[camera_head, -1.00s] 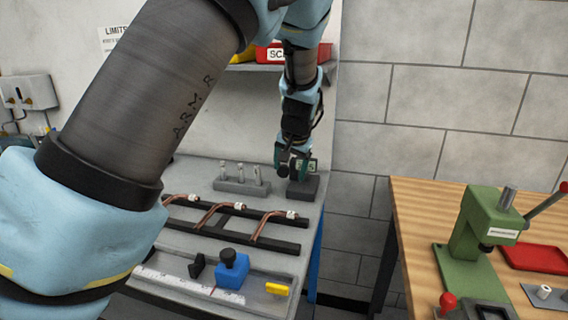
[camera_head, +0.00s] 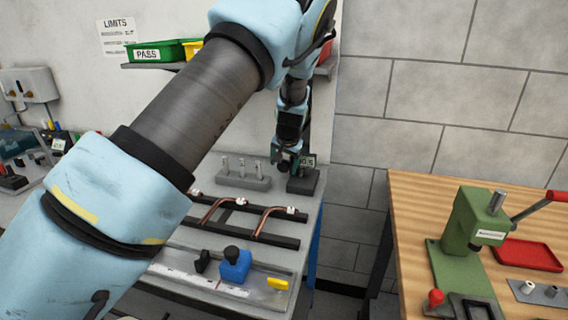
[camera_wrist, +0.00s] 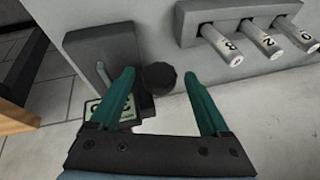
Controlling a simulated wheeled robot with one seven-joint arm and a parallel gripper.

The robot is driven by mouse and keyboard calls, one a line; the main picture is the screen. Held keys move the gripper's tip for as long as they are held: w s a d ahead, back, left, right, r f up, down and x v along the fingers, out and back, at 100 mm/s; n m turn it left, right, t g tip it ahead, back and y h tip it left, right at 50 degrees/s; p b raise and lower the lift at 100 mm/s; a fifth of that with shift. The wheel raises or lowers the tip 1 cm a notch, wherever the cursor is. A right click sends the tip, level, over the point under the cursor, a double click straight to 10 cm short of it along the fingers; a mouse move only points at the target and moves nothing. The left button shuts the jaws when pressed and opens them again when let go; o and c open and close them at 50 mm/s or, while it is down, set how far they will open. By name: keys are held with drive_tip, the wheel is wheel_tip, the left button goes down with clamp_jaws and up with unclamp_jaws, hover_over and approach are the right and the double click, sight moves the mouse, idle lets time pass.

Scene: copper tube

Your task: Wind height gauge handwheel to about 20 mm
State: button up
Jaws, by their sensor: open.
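The height gauge (camera_head: 303,182) stands on a dark block at the back right of the grey bench. In the wrist view its dark base (camera_wrist: 92,48) and a tilted display (camera_wrist: 108,112) show, with digits too unclear to read. The round black handwheel (camera_wrist: 159,77) lies between the tips of my gripper's green fingers (camera_wrist: 161,78). The fingers are open, with a gap on each side of the wheel, wider on the right. In the head view my gripper (camera_head: 284,164) is at the gauge's left side and partly hides it.
A grey rack of upright pins (camera_head: 242,175) stands just left of the gauge; its numbered pins (camera_wrist: 232,44) show in the wrist view. Copper tubes on dark rails (camera_head: 265,222) and a blue clamp (camera_head: 235,265) lie nearer. A wooden table with a green press (camera_head: 470,235) is at right.

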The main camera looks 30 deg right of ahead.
clamp_jaws()
idle(0.5)
drive_tip(key=shift+b, duration=0.3)
drive_tip(key=b, duration=0.2)
drive_tip(key=g+h+b, duration=0.1)
drive_tip(key=shift+w+a+f+b, duration=0.2)
drive_tip(key=shift+w+b, duration=0.05)
drive_tip(key=shift+b, duration=0.15)
drive_tip(key=n+g+h+b, duration=0.1)
drive_tip(key=h+b, duration=0.1)
drive_tip(key=b, duration=0.2)
drive_tip(key=shift+w+a+f+g, duration=0.1)
drive_tip(key=shift+a+g, duration=0.05)
drive_tip(key=shift+g, duration=0.25)
drive_tip(key=g+h+b, duration=0.1)
drive_tip(key=h+b, duration=0.1)
drive_tip(key=b, duration=0.2)
drive_tip(key=shift+g, duration=0.3)
drive_tip(key=shift+r+n+g+h+b, duration=0.2)
drive_tip(key=shift+n+g+h+b, duration=0.25)
drive_tip(key=shift+b, duration=0.8)
